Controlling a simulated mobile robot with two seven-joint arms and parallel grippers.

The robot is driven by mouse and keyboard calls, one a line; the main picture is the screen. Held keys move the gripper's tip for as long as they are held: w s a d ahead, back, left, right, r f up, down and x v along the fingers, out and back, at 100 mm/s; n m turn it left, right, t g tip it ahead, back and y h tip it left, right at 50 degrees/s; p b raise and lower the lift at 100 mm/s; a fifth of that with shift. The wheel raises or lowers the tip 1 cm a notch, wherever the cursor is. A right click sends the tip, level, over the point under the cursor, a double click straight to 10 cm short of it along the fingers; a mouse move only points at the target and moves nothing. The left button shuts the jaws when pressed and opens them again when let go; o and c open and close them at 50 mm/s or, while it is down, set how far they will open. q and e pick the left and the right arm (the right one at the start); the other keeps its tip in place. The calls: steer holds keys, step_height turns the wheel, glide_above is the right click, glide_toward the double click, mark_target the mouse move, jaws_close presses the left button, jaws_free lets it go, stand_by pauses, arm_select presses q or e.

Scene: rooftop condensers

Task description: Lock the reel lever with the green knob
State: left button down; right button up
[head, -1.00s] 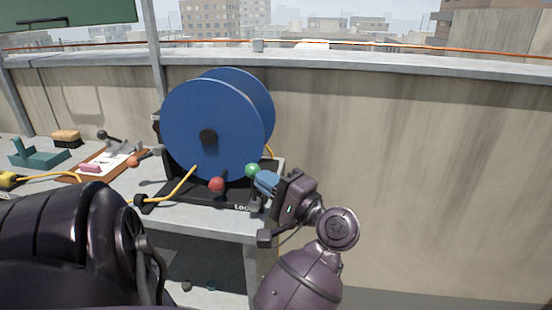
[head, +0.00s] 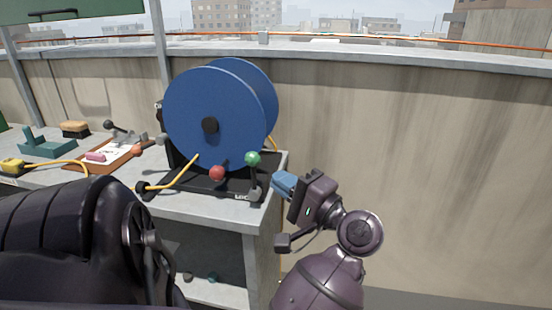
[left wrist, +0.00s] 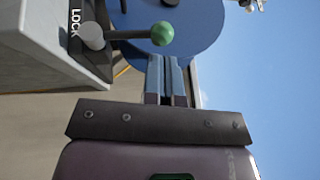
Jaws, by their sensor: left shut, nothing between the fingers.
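The blue cable reel (head: 200,115) stands on a black base at the bench's right end. The lever's green knob (head: 252,159) is at the reel's right side, on a dark stem rising about upright from a grey pivot (head: 254,193). LOCK lettering (head: 242,197) is beside the pivot. My left gripper (head: 280,182) is shut and empty, to the right of the lever and apart from it. In the left wrist view the blue fingers (left wrist: 166,75) are together, close below the green knob (left wrist: 162,33) in the picture. My right gripper is not in view.
A red knob (head: 217,173) sits at the reel's front, left of the green one. A yellow cable (head: 175,178) runs from the reel. The wall side at right is free.

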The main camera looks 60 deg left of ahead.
arm_select(q)
steer(key=v, duration=0.9)
steer(key=shift+f, duration=0.25)
steer(key=shift+w+d+r, duration=0.1)
